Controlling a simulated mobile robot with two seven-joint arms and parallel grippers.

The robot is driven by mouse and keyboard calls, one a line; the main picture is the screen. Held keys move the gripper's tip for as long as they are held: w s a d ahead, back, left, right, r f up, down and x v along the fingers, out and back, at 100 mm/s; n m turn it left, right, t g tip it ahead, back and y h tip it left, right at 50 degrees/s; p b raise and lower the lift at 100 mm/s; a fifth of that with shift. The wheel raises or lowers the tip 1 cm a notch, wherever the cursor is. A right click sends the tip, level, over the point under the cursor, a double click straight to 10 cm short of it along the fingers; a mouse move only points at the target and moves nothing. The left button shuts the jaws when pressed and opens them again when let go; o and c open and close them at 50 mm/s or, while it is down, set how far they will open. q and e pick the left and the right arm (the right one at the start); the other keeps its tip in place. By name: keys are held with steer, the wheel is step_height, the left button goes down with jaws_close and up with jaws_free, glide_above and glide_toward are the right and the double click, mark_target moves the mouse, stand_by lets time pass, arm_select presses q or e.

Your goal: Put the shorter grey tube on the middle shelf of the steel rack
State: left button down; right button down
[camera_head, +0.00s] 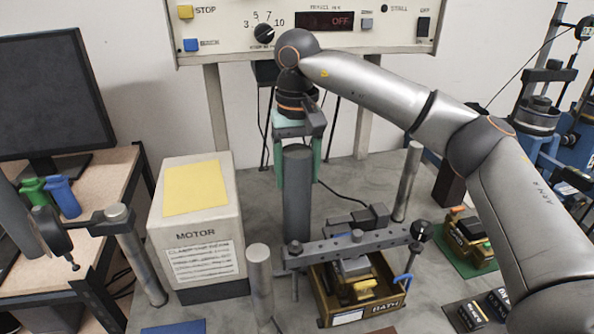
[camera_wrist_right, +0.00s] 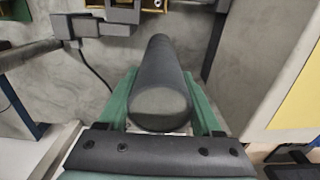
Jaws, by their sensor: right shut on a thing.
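One dark grey tube (camera_head: 297,200) stands upright in the head view, near the middle of the bench. My right gripper (camera_head: 298,172), with green fingers, reaches down from above and is shut on its upper part. The wrist view shows the tube (camera_wrist_right: 160,75) between the two green fingers (camera_wrist_right: 160,95), its near end facing the camera. The tube's lower end is close behind a dark perforated bar, and I cannot tell whether it touches the bench. No second tube to compare it with and no steel rack can be made out. My left gripper is not in view.
A motor box (camera_head: 196,250) stands left of the tube. The perforated bar (camera_head: 350,247) and a yellow-brown tray (camera_head: 325,299) lie in front. Metal posts (camera_head: 260,285) rise nearby. A control panel (camera_head: 310,38) is behind. Some bare bench (camera_head: 345,180) shows right of the tube.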

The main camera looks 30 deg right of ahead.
steer(key=c, duration=0.5)
jaws_free()
steer(key=shift+f, duration=0.1)
steer(key=o, duration=0.4)
steer(key=shift+o, duration=0.2)
